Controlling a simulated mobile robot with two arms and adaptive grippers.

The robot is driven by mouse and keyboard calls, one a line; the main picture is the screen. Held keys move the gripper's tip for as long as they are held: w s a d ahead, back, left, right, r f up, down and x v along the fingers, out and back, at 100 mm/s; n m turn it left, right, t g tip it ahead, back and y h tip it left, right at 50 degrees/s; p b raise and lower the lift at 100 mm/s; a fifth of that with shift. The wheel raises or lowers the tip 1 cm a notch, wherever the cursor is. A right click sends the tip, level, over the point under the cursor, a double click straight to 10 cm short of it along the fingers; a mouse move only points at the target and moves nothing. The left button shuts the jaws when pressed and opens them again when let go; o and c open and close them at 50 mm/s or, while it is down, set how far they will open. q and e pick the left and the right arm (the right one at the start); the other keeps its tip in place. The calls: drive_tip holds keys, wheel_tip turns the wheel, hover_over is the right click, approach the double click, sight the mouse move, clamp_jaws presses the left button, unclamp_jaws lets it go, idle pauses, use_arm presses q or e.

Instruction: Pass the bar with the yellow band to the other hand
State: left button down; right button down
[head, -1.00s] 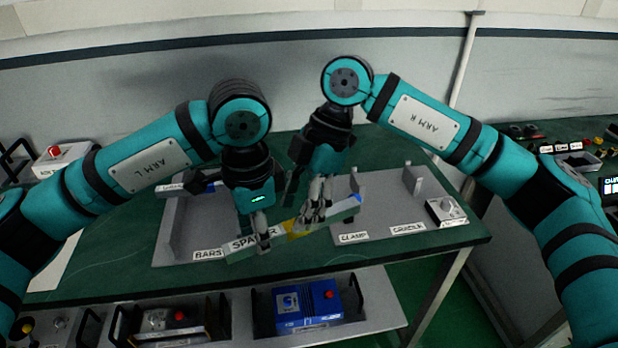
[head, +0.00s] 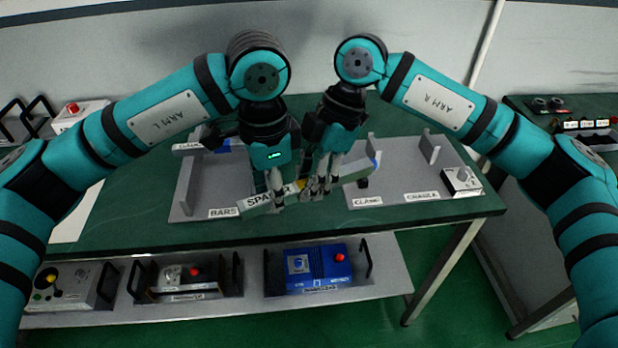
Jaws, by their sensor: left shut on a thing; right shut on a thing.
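The bar with the yellow band (head: 348,178) is held above the table, lying roughly level across the middle of the head view. It is pale grey, marked SPACER on its left part, with a blue end at the right; its yellow band shows only partly between the grippers. My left gripper (head: 275,200) is shut on the bar at its lettered left part. My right gripper (head: 317,188) is shut on the bar right of that, close to the yellow band. The two grippers are side by side, with a small gap between them.
A grey plate labelled BARS (head: 185,200) lies on the green table (head: 120,215), with another bar at its back. A plate labelled CLAMP and CRADLE (head: 390,190) lies to the right, with upright brackets and a knob box (head: 461,181). Below, a shelf (head: 385,285) carries a blue box (head: 318,265).

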use_arm(q)
drive_tip(key=c, duration=1)
unclamp_jaws()
drive_tip(key=shift+s+d, duration=0.15)
drive_tip(key=shift+s, duration=0.05)
